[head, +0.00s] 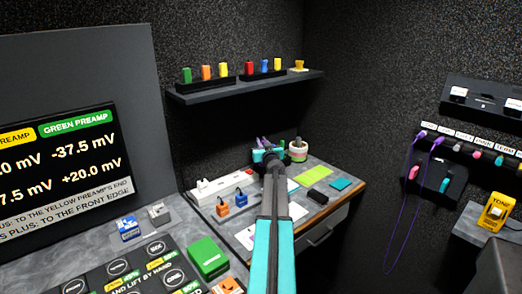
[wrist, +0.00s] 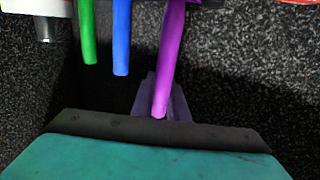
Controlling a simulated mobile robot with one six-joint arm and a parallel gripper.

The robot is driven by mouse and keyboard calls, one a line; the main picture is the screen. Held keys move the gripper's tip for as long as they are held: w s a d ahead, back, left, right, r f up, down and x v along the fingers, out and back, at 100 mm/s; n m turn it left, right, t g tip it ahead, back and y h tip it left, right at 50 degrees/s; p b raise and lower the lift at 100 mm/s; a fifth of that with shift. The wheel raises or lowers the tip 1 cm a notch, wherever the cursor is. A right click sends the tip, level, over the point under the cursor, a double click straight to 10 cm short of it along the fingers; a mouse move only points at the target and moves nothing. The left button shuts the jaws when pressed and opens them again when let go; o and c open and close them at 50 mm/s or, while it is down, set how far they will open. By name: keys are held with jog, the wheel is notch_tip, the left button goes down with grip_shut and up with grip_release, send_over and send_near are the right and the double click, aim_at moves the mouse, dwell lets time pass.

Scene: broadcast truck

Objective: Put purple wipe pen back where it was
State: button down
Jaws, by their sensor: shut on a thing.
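The purple wipe pen (wrist: 168,60) runs down from the top of the wrist view, its lower end in front of a dark purple finger pad (wrist: 178,102) of my gripper. In the head view my gripper (head: 268,156) is over the back of the desk, shut on the pen, with a little purple (head: 262,142) showing at it. A green pen (wrist: 88,35) and a blue pen (wrist: 121,38) are left of the purple pen in the wrist view, apart from it. What holds their far ends is cut off at the top edge.
A white cup with a green band (head: 298,150) stands close right of my gripper. A white power strip (head: 222,187) and small orange and blue blocks (head: 222,208) are to the left. A shelf (head: 245,88) with coloured pieces hangs above. Sticky notes (head: 313,176) lie on the desk.

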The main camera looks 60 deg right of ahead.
jog(key=shift+f+b, duration=0.65)
jog(key=shift+f, duration=1.05)
jog(key=shift+f, duration=0.1)
jog(key=c, duration=1.7)
grip_release()
jog(key=shift+c, duration=0.2)
jog(key=v, duration=1.2)
jog(key=shift+r+p, duration=0.2)
jog(key=shift+p, duration=0.2)
jog(key=shift+r, duration=0.1)
